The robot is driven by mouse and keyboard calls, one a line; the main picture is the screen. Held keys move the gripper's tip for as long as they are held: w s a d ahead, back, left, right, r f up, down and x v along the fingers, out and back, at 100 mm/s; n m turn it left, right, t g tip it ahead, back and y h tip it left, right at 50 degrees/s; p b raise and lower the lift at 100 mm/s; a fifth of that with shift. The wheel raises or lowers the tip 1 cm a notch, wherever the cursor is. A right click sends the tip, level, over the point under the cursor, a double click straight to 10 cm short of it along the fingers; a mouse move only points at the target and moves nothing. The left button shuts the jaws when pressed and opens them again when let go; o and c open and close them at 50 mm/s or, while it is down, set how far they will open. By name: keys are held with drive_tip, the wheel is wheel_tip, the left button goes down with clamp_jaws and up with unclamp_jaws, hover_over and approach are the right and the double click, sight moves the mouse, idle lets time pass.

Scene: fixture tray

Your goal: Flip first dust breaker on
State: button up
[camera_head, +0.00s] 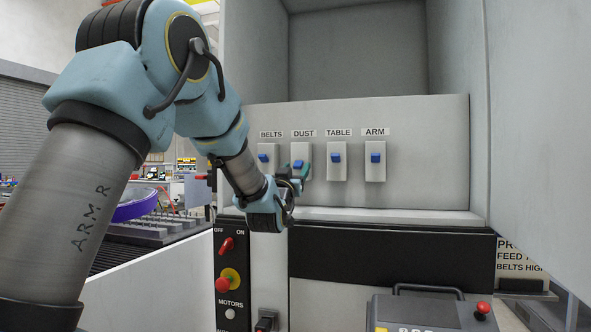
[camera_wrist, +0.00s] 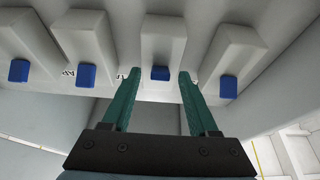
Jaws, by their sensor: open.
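The DUST breaker (camera_head: 298,151) is second from the left in a row of white breakers with blue levers on a grey panel. Its blue lever (camera_head: 298,164) sits slightly lower than the neighbouring levers in the head view. My gripper (camera_head: 298,174) is at this breaker, with its green fingers partly covering the lower part. In the wrist view, the picture is turned over and my open gripper (camera_wrist: 158,76) has one finger on each side of the DUST lever (camera_wrist: 160,73). Nothing is held. Contact with the lever cannot be told.
The BELTS breaker (camera_head: 262,150) is close on the left; the TABLE breaker (camera_head: 337,172) and ARM breaker (camera_head: 375,172) are on the right. A ledge (camera_head: 400,214) runs below. A black control strip with a red knob (camera_head: 226,245) is beneath my wrist. A cabinet wall stands right.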

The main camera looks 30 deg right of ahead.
sight(299, 161)
clamp_jaws()
drive_tip(key=shift+r, duration=0.15)
idle(0.4)
drive_tip(key=r+g+y+p, duration=0.1)
drive_tip(key=p, duration=0.1)
drive_tip(key=g+p, duration=0.1)
drive_tip(key=p, duration=0.1)
drive_tip(key=shift+s+a+r+y, duration=0.15)
drive_tip(key=shift+a+r+y, duration=0.05)
drive_tip(key=shift+r+y, duration=0.2)
wheel_tip(299, 161, up, 2)
drive_tip(key=g+y+p, duration=0.2)
drive_tip(key=p, duration=0.4)
drive_tip(key=shift+g+y, duration=0.3)
drive_tip(key=shift+g, duration=0.1)
drive_tip(key=g+p, duration=0.1)
drive_tip(key=p, duration=0.1)
drive_tip(key=y+p, duration=0.1)
drive_tip(key=p, duration=0.2)
drive_tip(key=shift+d+r+g+y, duration=0.2)
drive_tip(key=shift+r+g+y, duration=0.1)
drive_tip(key=shift+r+g, duration=0.1)
drive_tip(key=g+y+p, duration=0.1)
drive_tip(key=p, duration=0.1)
drive_tip(key=g+y+p, duration=0.1)
drive_tip(key=p, duration=0.1)
drive_tip(key=shift+w+d+r, duration=0.1)
drive_tip(key=shift+w+d, duration=0.05)
drive_tip(key=shift+w, duration=0.2)
